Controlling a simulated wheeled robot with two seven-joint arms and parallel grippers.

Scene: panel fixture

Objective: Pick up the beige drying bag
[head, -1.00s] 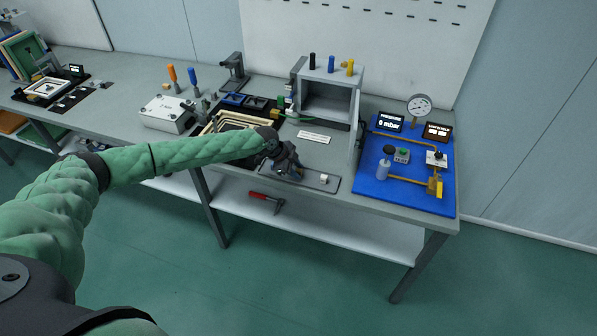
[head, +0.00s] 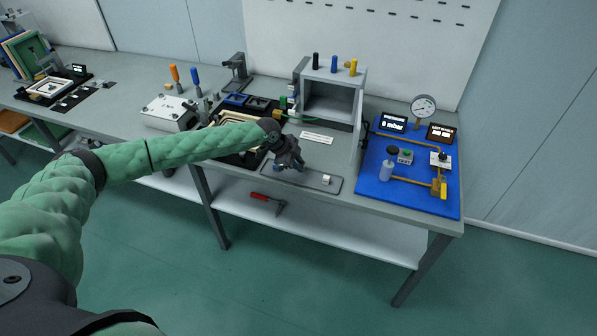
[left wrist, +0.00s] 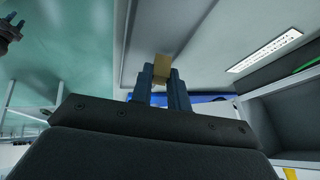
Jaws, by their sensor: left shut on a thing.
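The beige drying bag (left wrist: 162,64) shows in the left wrist view as a small tan block between my fingertips. My left gripper (left wrist: 161,78) is shut on it. In the head view my left gripper (head: 291,166) is over the left part of a flat grey tray (head: 312,182) near the bench's front edge. The gripper hides the bag in that view, and I cannot tell how far it is above the tray.
A blue panel (head: 410,190) with a gauge (head: 424,106) is at right, and a framed fixture (head: 222,118) at left.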

